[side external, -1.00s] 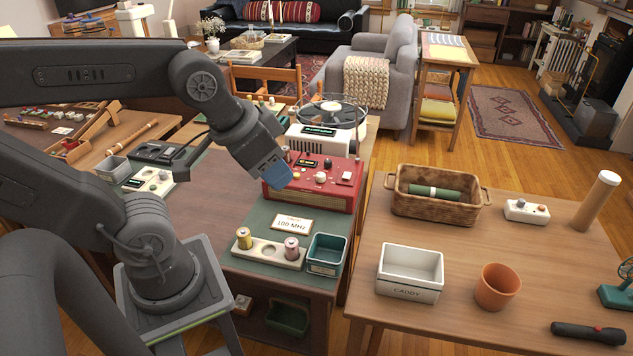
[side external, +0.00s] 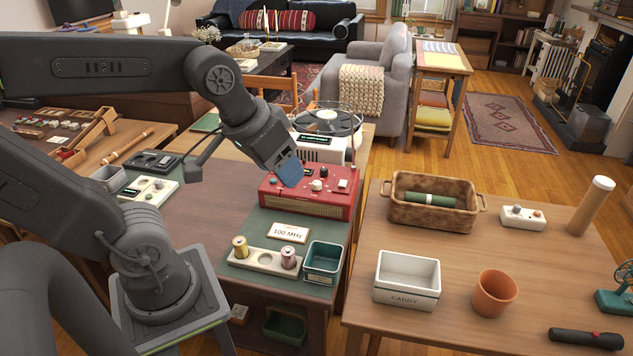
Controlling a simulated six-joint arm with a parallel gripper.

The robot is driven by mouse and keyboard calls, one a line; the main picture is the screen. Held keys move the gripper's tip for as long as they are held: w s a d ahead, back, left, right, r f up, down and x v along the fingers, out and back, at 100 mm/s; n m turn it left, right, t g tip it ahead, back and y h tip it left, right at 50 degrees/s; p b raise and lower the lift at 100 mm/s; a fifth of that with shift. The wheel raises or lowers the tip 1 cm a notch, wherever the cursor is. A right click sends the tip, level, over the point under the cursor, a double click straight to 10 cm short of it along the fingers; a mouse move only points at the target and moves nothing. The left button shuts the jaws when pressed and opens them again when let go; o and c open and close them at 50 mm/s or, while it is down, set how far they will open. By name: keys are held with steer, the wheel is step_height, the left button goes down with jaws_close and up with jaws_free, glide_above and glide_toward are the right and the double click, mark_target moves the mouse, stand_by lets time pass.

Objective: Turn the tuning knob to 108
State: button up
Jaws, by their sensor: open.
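A red radio (side external: 330,204) stands on the green mat of the bench, with a pale front grille. On its top panel are a cream knob (side external: 317,185), a small white knob and a white switch plate (side external: 342,185) at the right. I cannot tell for certain which knob is the tuning knob, nor read the dial. My gripper (side external: 291,173), with a blue end, is over the left part of the radio's top and hides it. It is open; its fingertips are hard to make out, and whether it touches a knob is unclear. A card (side external: 288,233) in front reads "100 MHz".
A white device with a turntable (side external: 326,122) stands close behind the radio. A wooden holder with two spools (side external: 264,260) and a green bin (side external: 322,263) are in front. The right table holds a basket (side external: 433,211), a white caddy (side external: 406,278) and a terracotta pot (side external: 494,293).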

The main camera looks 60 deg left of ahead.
steer(key=w+a+n+g, duration=0.2)
steer(key=w+a+n, duration=0.45)
steer(key=w, duration=0.25)
steer(key=n+g, duration=0.3)
steer(key=n, duration=1.3)
glide_above(316, 182)
step_height(316, 182, down, 13)
step_height(316, 182, down, 14)
steer(key=shift+d+f, duration=0.1)
steer(key=c, duration=0.9)
